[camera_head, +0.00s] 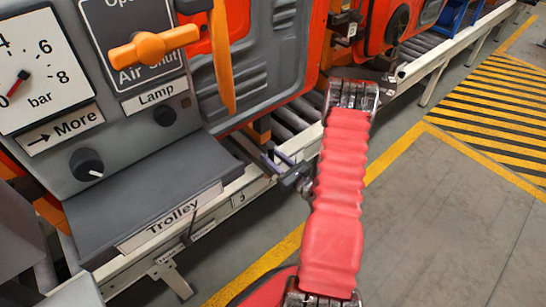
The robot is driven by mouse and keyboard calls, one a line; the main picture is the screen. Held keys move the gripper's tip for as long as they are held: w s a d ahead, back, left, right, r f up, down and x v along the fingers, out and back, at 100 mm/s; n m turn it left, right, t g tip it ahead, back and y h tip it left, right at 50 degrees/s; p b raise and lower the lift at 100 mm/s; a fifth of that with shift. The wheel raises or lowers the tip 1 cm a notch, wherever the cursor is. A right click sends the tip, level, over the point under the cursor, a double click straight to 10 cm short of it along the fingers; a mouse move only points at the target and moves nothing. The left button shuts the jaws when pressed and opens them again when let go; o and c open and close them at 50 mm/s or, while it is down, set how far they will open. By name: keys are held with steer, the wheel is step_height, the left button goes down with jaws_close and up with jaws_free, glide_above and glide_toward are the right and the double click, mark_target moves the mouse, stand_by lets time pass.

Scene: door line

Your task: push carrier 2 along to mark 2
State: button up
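A carrier with a grey ribbed door panel (275,55) in an orange frame stands on the roller line in the middle. A second orange carrier (385,20) stands farther along the line; a small white plate (352,29) is near its left edge, its number too small to read surely. I cannot tell which is carrier 2. My gripper (284,172) is low beside the rail, partly behind my red arm. It seems apart from both carriers; its opening is unclear.
A grey control panel (120,90) with gauge, orange air handle and lamp knob fills the left, above a ledge labelled Trolley (170,215). Bare rollers (297,118) show between the carriers. Striped floor (490,100) and open grey floor lie right.

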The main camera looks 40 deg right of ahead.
steer(key=c, duration=0.7)
steer(key=shift+o, duration=0.2)
steer(key=shift+d, duration=0.25)
steer(key=shift+d, duration=0.8)
steer(key=shift+a, duration=0.15)
steer(key=shift+o, duration=0.6)
steer(key=shift+a, duration=0.1)
steer(key=o, duration=0.7)
steer(key=shift+a, duration=0.15)
steer(key=o, duration=1.5)
